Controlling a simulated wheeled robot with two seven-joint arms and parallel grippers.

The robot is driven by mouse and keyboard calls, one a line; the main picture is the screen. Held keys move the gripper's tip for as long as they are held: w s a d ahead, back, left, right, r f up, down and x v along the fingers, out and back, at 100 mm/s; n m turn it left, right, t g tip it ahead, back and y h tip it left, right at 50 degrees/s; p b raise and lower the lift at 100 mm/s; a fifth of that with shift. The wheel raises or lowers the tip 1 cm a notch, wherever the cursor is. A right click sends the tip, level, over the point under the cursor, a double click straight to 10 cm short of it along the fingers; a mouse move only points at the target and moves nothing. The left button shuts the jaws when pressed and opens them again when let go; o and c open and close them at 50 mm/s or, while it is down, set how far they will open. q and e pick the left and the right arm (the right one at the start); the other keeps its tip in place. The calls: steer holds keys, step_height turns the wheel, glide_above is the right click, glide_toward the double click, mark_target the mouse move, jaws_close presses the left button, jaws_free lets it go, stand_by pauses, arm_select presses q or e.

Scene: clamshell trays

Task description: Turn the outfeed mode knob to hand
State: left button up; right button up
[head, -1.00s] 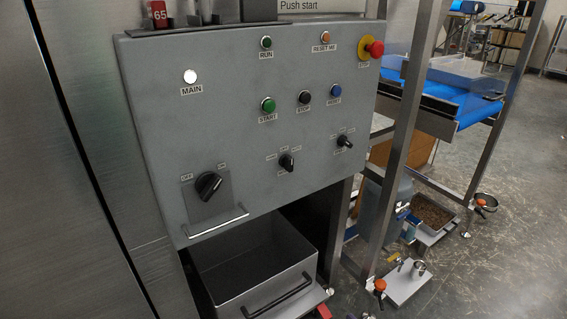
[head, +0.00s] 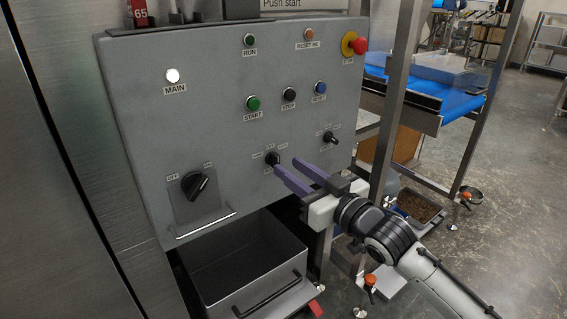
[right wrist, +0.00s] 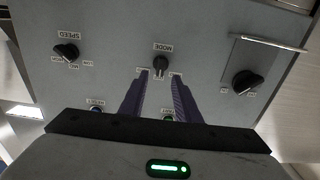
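The mode knob, a small black knob (head: 272,158), sits low in the middle of the grey control panel (head: 220,130). In the right wrist view this knob (right wrist: 160,64), beside the word MODE, lies just beyond and between my fingertips. Its position words are too small to read surely. My right gripper (head: 286,165) is open and empty, its two purple fingers apart and pointing at the panel close to the knob. It also shows in the right wrist view (right wrist: 159,78). I cannot tell whether a finger touches the panel. My left gripper is not in view.
A speed knob (right wrist: 66,52) and a large OFF switch (head: 196,186) flank the mode knob. A red emergency stop (head: 361,46) and push buttons sit above. A handle bar (head: 205,226) and an open grey drawer (head: 262,296) are below. A steel post (head: 398,100) stands right.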

mark_target(278, 160)
steer(key=shift+x, duration=1.95)
jaws_close()
